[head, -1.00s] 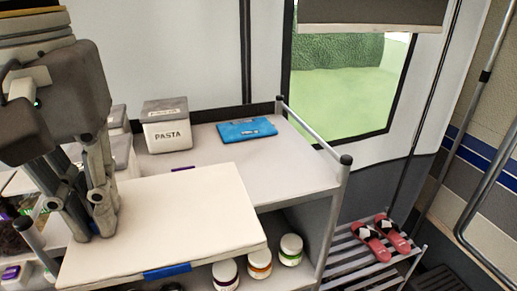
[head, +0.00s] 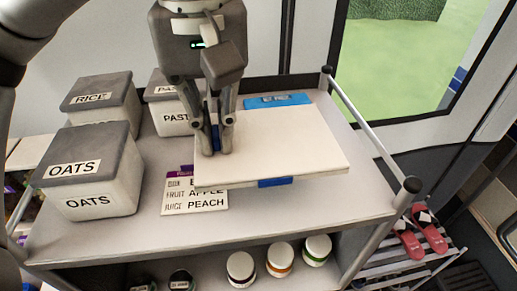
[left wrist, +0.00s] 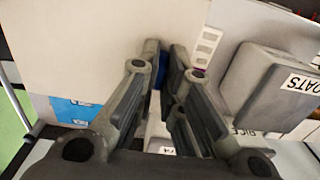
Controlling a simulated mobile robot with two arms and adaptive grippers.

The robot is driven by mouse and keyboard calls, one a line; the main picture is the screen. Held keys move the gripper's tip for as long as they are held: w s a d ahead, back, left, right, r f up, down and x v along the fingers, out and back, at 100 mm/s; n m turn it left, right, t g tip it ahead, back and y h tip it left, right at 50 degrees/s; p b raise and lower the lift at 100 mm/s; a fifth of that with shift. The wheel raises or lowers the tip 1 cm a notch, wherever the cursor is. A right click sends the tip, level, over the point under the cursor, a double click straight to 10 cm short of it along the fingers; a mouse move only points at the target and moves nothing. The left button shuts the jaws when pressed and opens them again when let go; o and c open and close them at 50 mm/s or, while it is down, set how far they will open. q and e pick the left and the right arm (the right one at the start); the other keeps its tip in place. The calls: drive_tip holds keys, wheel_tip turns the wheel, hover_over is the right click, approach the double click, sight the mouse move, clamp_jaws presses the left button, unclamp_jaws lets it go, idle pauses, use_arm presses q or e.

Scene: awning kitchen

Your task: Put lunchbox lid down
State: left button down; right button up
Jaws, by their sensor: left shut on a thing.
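The lunchbox lid (head: 290,150) is a flat, cream-white rectangular panel with a blue latch (head: 275,182) on its front edge. It is roughly level over the right part of the cart top; I cannot tell whether it touches the surface. My left gripper (head: 217,150) points down and is shut on the lid's left edge, at another blue latch. In the left wrist view the lid (left wrist: 90,45) fills the upper left, with its edge between the fingers (left wrist: 162,65). My right gripper is not in view.
Oats (head: 90,180), rice (head: 105,98) and pasta (head: 172,120) boxes stand left of the lid. A menu card (head: 195,200) lies partly under its front-left corner. A flat blue item (head: 277,100) lies behind it. A rail (head: 365,135) bounds the right. Jars (head: 280,260) stand below.

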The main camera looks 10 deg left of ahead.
sight(249, 127)
use_arm(q)
drive_tip(key=w+d+f, duration=0.1)
drive_tip(key=w+d+f+p, duration=0.1)
drive_tip(key=f, duration=0.1)
drive_tip(key=w+d+f+p, duration=0.1)
drive_tip(key=shift+w+d+f, duration=0.15)
drive_tip(key=shift+w+f, duration=0.15)
drive_tip(key=shift+f, duration=0.1)
drive_tip(key=shift+w+d+f, duration=0.1)
drive_tip(key=shift+f, duration=0.1)
drive_tip(key=f, duration=0.2)
drive_tip(key=f+p, duration=0.1)
drive_tip(key=shift+w+d+f, duration=0.1)
drive_tip(key=shift+w+d, duration=0.25)
drive_tip(key=shift+f, duration=0.4)
drive_tip(key=shift+a+f, duration=0.1)
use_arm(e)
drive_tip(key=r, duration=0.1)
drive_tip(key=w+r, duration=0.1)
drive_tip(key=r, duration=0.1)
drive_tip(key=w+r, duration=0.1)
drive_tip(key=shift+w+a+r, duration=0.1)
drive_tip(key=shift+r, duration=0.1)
use_arm(q)
drive_tip(key=shift+s, duration=0.1)
